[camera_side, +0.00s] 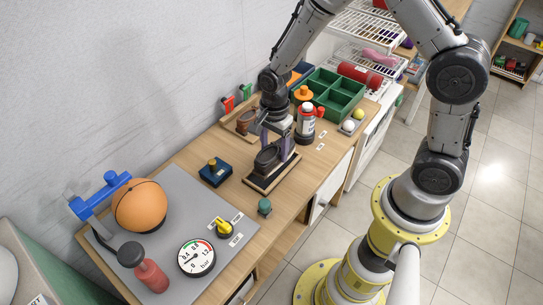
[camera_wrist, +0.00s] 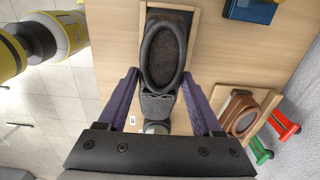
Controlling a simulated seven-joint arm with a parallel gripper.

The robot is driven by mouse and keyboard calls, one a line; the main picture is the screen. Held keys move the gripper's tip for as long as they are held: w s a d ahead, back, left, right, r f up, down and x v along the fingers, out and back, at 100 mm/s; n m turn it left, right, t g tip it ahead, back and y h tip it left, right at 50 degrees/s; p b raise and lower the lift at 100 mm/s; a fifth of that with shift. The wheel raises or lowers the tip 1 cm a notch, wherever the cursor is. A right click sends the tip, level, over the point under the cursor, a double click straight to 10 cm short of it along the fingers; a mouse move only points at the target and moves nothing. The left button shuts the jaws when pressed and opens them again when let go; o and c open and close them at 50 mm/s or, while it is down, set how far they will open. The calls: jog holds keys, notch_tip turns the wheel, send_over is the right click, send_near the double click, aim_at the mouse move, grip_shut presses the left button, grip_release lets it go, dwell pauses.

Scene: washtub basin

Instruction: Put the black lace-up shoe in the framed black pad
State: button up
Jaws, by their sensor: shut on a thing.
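The black lace-up shoe (camera_wrist: 165,55) points its opening to the far side in the wrist view, with its laced front between my purple fingers. It also shows in the side view (camera_side: 267,159), upright below my gripper (camera_side: 276,138). My gripper is shut on the shoe near its laced front. The framed black pad (camera_side: 284,174) lies directly under the shoe, and its pale wooden frame (camera_wrist: 194,45) shows around the shoe in the wrist view. The shoe covers most of the pad. I cannot tell whether its sole touches the pad.
A brown shoe (camera_wrist: 243,119) stands in another wooden frame, near red and green pegs (camera_wrist: 271,140). A red-and-white flask (camera_side: 306,122) and a green divided tray (camera_side: 330,94) stand behind. A blue box (camera_side: 215,172) and a small green knob (camera_side: 264,207) are nearby.

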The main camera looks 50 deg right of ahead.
jog(key=shift+w+f, duration=0.3)
jog(key=shift+f, duration=0.1)
jog(key=shift+w+f, duration=0.15)
jog(key=shift+f, duration=1.45)
jog(key=shift+f, duration=0.1)
jog(key=o, duration=1.5)
